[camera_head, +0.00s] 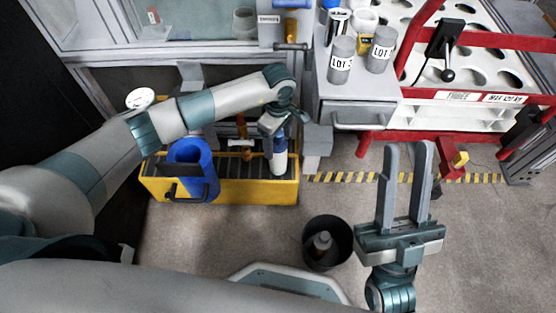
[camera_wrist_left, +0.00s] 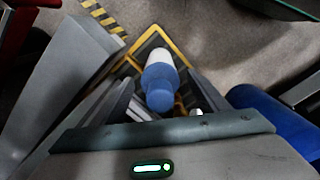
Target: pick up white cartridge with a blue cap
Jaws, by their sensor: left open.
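The white cartridge with a blue cap (camera_head: 278,163) stands at the right end of the yellow-framed tray (camera_head: 230,192). In the left wrist view the cartridge (camera_wrist_left: 160,80) is in the middle, its blue cap toward me and its white body beyond. My left gripper (camera_head: 274,130) is over the cartridge from above. In the wrist view its two open fingers (camera_wrist_left: 160,98) lie on either side of the cap, and I cannot tell whether they touch it. My right gripper (camera_head: 406,165) is open and empty, fingers pointing away over the floor.
A blue container (camera_head: 190,168) stands at the tray's left part; its blue side also shows in the wrist view (camera_wrist_left: 268,118). A black bin (camera_head: 327,243) holding a bottle stands on the floor. A red-framed rack (camera_head: 460,95) is at the right, beside grey "LOT" cylinders (camera_head: 341,60) on a cabinet.

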